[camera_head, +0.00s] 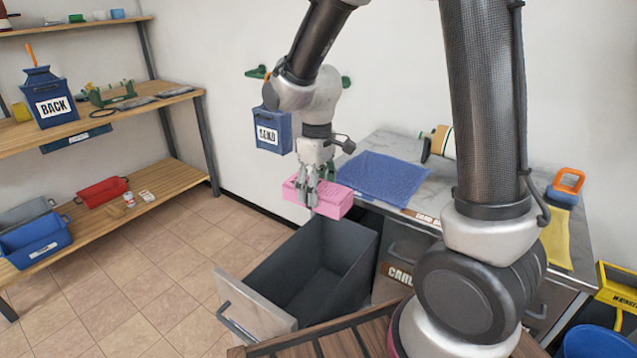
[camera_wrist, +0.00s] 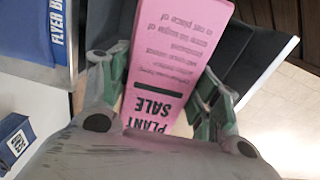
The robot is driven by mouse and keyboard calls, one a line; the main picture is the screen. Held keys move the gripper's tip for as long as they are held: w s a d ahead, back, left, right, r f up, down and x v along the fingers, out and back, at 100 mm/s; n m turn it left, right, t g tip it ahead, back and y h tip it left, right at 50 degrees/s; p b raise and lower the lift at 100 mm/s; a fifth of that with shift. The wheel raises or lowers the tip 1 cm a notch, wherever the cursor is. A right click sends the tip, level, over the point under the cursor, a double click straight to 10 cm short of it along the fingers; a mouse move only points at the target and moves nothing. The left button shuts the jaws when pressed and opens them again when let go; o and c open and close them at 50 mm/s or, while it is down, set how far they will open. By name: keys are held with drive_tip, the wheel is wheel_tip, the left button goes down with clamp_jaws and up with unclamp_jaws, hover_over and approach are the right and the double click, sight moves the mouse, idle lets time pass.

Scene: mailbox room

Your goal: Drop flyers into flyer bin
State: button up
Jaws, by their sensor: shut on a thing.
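My gripper (camera_head: 314,192) is shut on a pink stack of flyers (camera_head: 336,204) above an open, empty-looking grey drawer (camera_head: 305,275). In the wrist view the flyers (camera_wrist: 172,60) read "PLANT SALE" and sit between my gripper's fingers (camera_wrist: 163,85), with dark drawer walls (camera_wrist: 245,65) beyond. At the left of the wrist view is a blue surface (camera_wrist: 35,35) with the cut-off words "FLYER B". A blue mat (camera_head: 375,178) lies on the counter beside my gripper; I cannot tell whether it is that surface.
The grey counter (camera_head: 420,196) is right of the drawer, with closed drawers below. A blue wall box (camera_head: 272,132) hangs behind my gripper. Wooden shelves (camera_head: 110,125) with boxes stand at left. The tiled floor (camera_head: 140,265) between is clear. A wooden slatted piece (camera_head: 350,335) is in front.

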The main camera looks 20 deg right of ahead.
drive_tip(key=shift+f, duration=2.45)
drive_tip(key=o, duration=1.4)
wheel_tip(320, 180, up, 12)
